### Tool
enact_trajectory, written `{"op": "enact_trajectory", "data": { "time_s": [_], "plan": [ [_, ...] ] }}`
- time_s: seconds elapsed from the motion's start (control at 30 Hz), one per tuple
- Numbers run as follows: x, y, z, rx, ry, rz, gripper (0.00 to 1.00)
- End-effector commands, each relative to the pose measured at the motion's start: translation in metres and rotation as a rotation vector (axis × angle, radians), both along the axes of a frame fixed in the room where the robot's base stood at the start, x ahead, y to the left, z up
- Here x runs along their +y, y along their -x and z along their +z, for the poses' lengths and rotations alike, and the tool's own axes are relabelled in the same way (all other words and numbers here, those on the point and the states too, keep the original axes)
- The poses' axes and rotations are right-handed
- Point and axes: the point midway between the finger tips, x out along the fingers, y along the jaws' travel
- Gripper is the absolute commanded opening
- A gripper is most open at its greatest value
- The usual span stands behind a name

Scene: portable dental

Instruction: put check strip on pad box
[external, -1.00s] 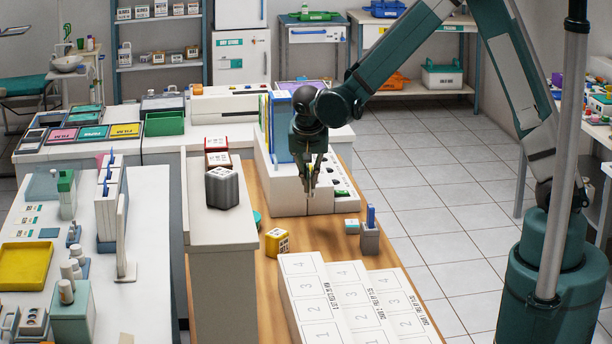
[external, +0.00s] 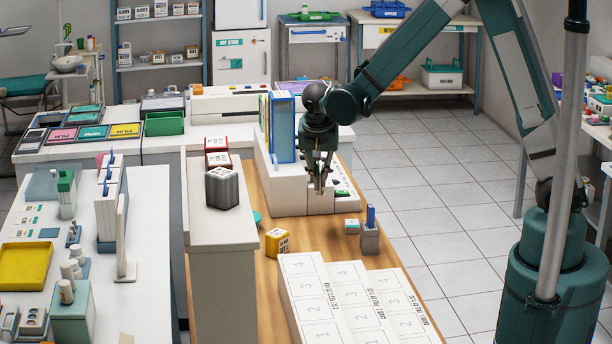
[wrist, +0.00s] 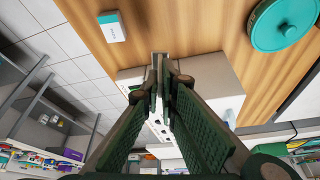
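My gripper (external: 320,188) points down in front of the white stepped block (external: 292,203) at the back of the wooden bench. In the wrist view its fingertips (wrist: 164,72) are close together, with a narrow grey shape at the tips. I cannot tell whether this is a held strip or part of the fingers. I cannot pick out the check strip for sure. A small white box with a teal label (external: 352,226) lies on the bench, right of and nearer than the gripper; it also shows in the wrist view (wrist: 112,27). I cannot tell if it is the pad box.
A yellow box (external: 277,242) and a grey holder with a blue piece (external: 370,238) stand on the bench. White numbered trays (external: 320,310) fill its front. A round teal lid (wrist: 284,22) shows in the wrist view. Blue upright folders (external: 284,128) stand close behind my gripper.

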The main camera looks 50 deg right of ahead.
Motion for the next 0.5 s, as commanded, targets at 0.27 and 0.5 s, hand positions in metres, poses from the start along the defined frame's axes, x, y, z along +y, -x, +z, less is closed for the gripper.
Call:
{"op": "enact_trajectory", "data": {
  "time_s": [0.27, 0.5],
  "plan": [
    [-0.025, 0.049, 0.012, -0.002, -0.001, -0.068, 0.0],
    [-0.039, 0.08, 0.018, -0.005, -0.002, -0.112, 0.0]
  ]
}}
